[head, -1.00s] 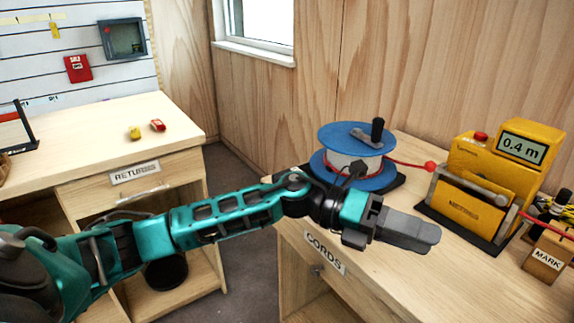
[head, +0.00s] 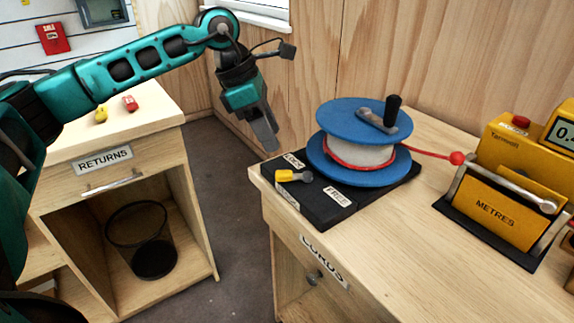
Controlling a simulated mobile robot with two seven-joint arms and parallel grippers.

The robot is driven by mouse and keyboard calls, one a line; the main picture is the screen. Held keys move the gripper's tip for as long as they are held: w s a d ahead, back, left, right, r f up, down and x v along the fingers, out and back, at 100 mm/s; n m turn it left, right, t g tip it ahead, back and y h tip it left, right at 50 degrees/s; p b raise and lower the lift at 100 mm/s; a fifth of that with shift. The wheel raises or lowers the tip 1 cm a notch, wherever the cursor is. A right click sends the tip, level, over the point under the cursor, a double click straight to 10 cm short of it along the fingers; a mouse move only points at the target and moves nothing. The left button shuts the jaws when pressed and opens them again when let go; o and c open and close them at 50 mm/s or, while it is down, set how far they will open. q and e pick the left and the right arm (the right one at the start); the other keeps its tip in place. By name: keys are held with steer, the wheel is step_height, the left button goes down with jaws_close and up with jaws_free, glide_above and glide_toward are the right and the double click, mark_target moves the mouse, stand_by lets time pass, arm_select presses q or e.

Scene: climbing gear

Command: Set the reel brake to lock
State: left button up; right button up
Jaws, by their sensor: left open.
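The cord reel (head: 360,140) has blue flanges, red cord on a pale drum and a black-knobbed crank. It stands on a black base (head: 320,208) on the right-hand bench. The reel brake lever (head: 293,176), with a yellow grip, sits on the base's left part, its grip pointing left. A LOCK label (head: 293,160) lies behind it and a FREE label (head: 338,196) to its front right. I cannot tell whether it is fully at either mark. My left gripper (head: 266,142) is open and empty, pointing down, above and left of the lever, apart from it. My right gripper is not in view.
Red cord runs right through a red ball (head: 457,158) to a yellow metre counter (head: 500,205). A RETURNS bench (head: 150,110) with small yellow and red items stands left, a wire bin (head: 140,240) below. A floor gap separates the benches.

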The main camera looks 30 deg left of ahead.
mark_target(291, 172)
arm_select(q)
steer(key=x, duration=0.9)
steer(key=shift+w+d+f+b, duration=0.1)
steer(key=shift+w+f+b, duration=0.1)
steer(key=shift+b, duration=0.1)
steer(key=shift+c, duration=0.3)
jaws_close()
